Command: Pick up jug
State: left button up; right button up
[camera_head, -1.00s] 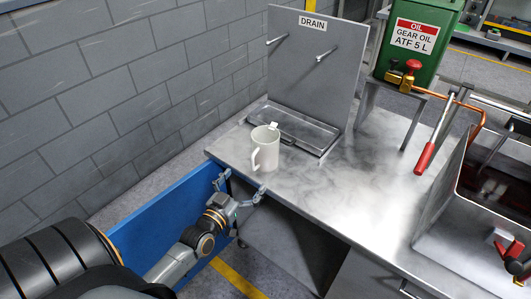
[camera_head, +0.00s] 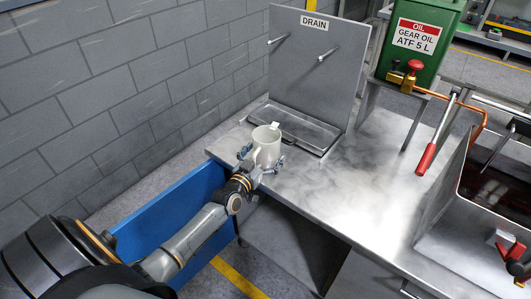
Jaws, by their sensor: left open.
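The jug (camera_head: 266,143) is a white, upright vessel with a small spout at its rim. It stands on the metal workbench, just in front of the drain tray. My left gripper (camera_head: 261,159) is open at the near side of the jug, with one finger to the left of it and one to the right. The jug's lower part and handle are partly hidden by the gripper, and I cannot tell whether the fingers touch it. My right gripper is not in view.
The drain tray (camera_head: 296,127) and its upright panel (camera_head: 311,60) stand behind the jug. A green gear oil tank (camera_head: 424,40) with a red-knobbed tap is at the upper right. A red-handled lever (camera_head: 427,158) and a metal basin are on the right. The bench's middle (camera_head: 345,185) is clear.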

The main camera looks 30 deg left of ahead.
pick_arm(q)
jog(key=c, duration=1.3)
jog(key=shift+c, duration=0.3)
jog(key=shift+r, duration=0.2)
